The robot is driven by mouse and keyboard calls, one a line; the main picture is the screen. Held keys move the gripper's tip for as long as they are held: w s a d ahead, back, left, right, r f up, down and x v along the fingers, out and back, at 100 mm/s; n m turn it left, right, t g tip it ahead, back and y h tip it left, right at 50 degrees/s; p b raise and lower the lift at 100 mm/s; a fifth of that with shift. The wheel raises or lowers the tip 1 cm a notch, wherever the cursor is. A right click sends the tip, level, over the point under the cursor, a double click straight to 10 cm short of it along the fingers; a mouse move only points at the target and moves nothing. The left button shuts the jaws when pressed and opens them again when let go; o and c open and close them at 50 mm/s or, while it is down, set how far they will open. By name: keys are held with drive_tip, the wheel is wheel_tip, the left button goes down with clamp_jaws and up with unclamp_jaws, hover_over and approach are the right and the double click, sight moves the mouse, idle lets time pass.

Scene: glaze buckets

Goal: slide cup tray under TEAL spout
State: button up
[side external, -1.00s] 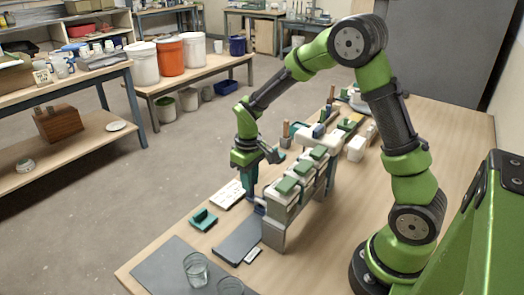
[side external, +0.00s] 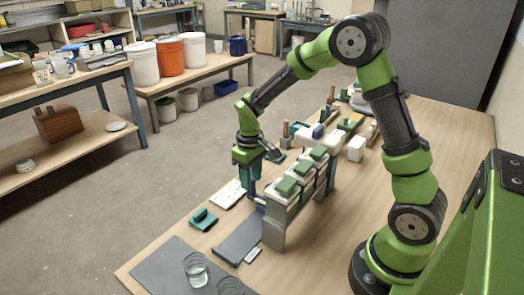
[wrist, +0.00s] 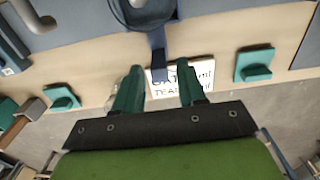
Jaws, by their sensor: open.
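In the wrist view, the blue cup tray (wrist: 145,14) has a round holder at the top edge, partly cut off. Its narrow handle (wrist: 158,45) points down toward my gripper (wrist: 159,68). My gripper's two teal fingers are open, one on each side of the handle's end, with visible gaps. In the side view, my gripper (side external: 250,194) is low at the far side of the dispenser row (side external: 293,196), which largely hides the tray. A white card (wrist: 190,80) reading TEAL lies beneath the fingers. I cannot make out the spouts.
Small teal blocks stand to the right (wrist: 254,65) and left (wrist: 60,98) of the card. A dark slab (side external: 237,236) lies near the dispenser's front end. Clear cups (side external: 195,268) stand on a grey mat (side external: 160,268) at the table's near end.

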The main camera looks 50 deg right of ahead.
wheel_tip(320, 180, up, 6)
drive_tip(key=shift+r, duration=0.25)
idle(0.4)
